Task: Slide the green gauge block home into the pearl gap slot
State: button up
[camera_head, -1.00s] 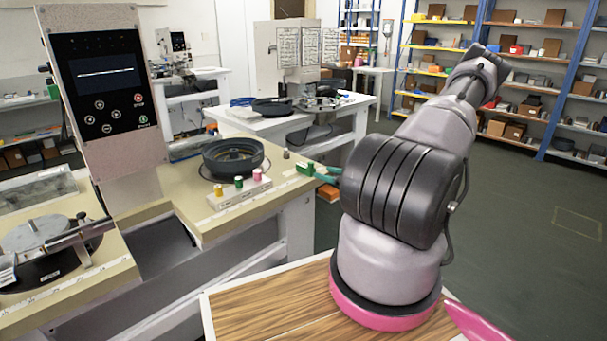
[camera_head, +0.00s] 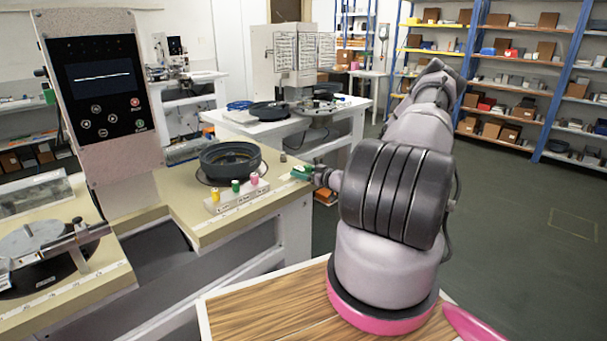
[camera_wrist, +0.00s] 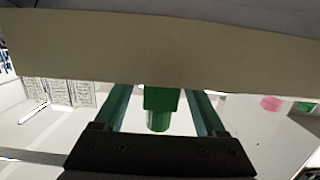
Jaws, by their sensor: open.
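A green block (camera_wrist: 162,98) hangs into the middle of the wrist view, square above with a paler round end below. My gripper (camera_wrist: 160,112) is open, with one green finger on each side of it and a narrow gap showing on both sides. In the head view my gripper (camera_head: 306,174) is at the right end of the beige bench, where its green fingers and the block cannot be clearly told apart. The pearl gap slot cannot be made out for certain in either view.
A pale labelled holder (camera_head: 237,196) with yellow, green and pink pegs stands on the beige bench (camera_head: 205,232), in front of a dark round bowl (camera_head: 230,160). A small grey cylinder (camera_head: 283,157) stands near my gripper. A display panel (camera_head: 98,85) rises at left.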

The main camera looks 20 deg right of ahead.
grip_shut()
